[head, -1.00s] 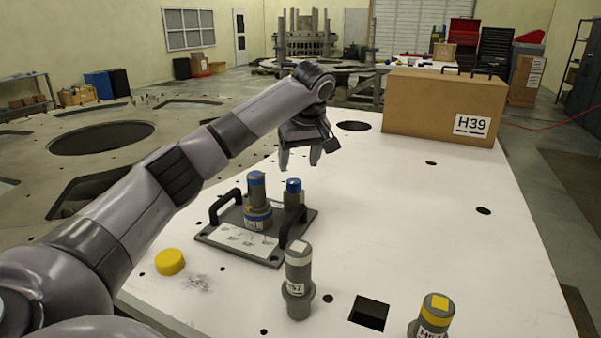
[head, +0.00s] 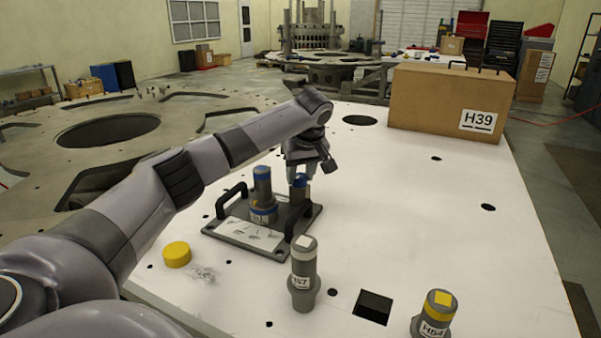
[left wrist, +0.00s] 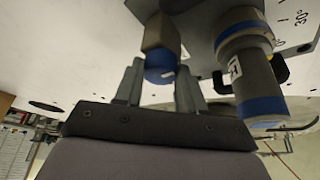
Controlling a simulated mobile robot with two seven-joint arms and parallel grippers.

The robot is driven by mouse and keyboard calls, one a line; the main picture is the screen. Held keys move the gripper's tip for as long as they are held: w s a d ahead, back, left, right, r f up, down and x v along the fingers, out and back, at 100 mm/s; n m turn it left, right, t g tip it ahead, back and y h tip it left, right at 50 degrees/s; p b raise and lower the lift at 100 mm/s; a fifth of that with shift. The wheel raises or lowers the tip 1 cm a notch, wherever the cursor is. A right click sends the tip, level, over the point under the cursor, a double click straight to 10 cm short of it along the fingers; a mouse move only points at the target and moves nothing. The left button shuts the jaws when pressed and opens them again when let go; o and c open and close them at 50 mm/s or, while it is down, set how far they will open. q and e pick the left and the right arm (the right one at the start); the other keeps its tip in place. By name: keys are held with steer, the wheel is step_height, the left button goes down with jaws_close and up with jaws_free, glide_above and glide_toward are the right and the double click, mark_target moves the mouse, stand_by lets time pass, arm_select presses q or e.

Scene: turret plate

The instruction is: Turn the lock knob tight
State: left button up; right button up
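The lock knob (head: 299,181), a short post with a blue top, stands on the right part of a grey base plate (head: 270,252) with two black handles. In the left wrist view its blue end (left wrist: 161,70) lies between my finger tips. My left gripper (head: 300,172) is over the knob from above, fingers pointing down and apart, one on each side; it also shows in the left wrist view (left wrist: 158,84). Whether the fingers touch the knob is hard to see. A taller blue-banded cylinder (head: 262,190) stands beside the knob on the plate. My right gripper is not in view.
A grey cylinder with a white top (head: 304,270), a yellow-topped cylinder (head: 433,314) and a yellow cap (head: 177,254) stand on the white table (head: 450,220). A cardboard box (head: 430,100) is at the back right. The table's right side is mostly clear.

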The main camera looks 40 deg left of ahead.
arm_select(q)
steer(key=shift+m, duration=0.3)
steer(key=m+t+h, duration=0.1)
steer(key=m, duration=0.3)
steer(key=shift+s+a, duration=0.1)
steer(key=m+h, duration=0.1)
steer(key=m, duration=0.1)
steer(key=m+t, duration=0.1)
steer(key=m, duration=0.1)
steer(key=shift+a+m+h, duration=0.15)
steer(key=shift+m+h, duration=0.25)
steer(key=m+h, duration=0.1)
steer(key=m, duration=0.3)
steer(key=shift+t+h, duration=0.3)
steer(key=shift+h, duration=0.1)
steer(key=shift+a+m+h, duration=0.15)
steer(key=shift+m+h, duration=0.55)
steer(key=shift+m, duration=1.5)
steer(key=shift+r, duration=0.1)
steer(key=o, duration=1.1)
steer(key=shift+c, duration=0.2)
